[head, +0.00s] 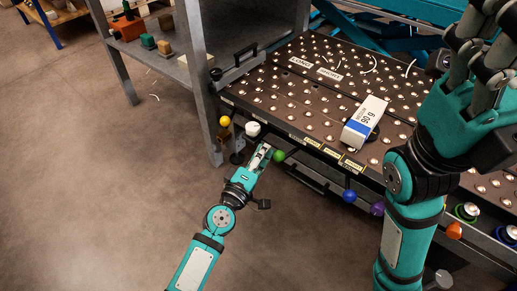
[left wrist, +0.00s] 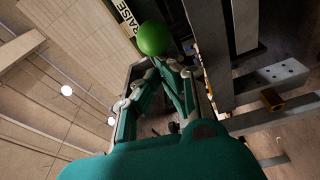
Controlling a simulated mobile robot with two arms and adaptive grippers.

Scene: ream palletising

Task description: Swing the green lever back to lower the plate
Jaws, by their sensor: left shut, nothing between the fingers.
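The green lever's round knob (head: 279,156) sticks out at the front edge of the dark ball-studded table (head: 290,95). My left gripper (head: 264,155) is shut and empty, its fingertips right beside the knob. In the left wrist view the green knob (left wrist: 153,38) is just beyond the fingertips (left wrist: 168,66); I cannot tell whether they touch. A label reading RAISE (left wrist: 206,16) shows near the knob there. My right gripper (head: 487,62) is over the table at the upper right; its finger opening is unclear. I cannot tell which surface is the plate.
A white and blue ream pack (head: 364,122) lies on the table. Yellow (head: 225,121), white (head: 252,129), blue (head: 349,196), purple (head: 378,208) and orange (head: 454,230) knobs line the front. A grey shelf (head: 185,70) stands left. The floor (head: 100,200) at lower left is clear.

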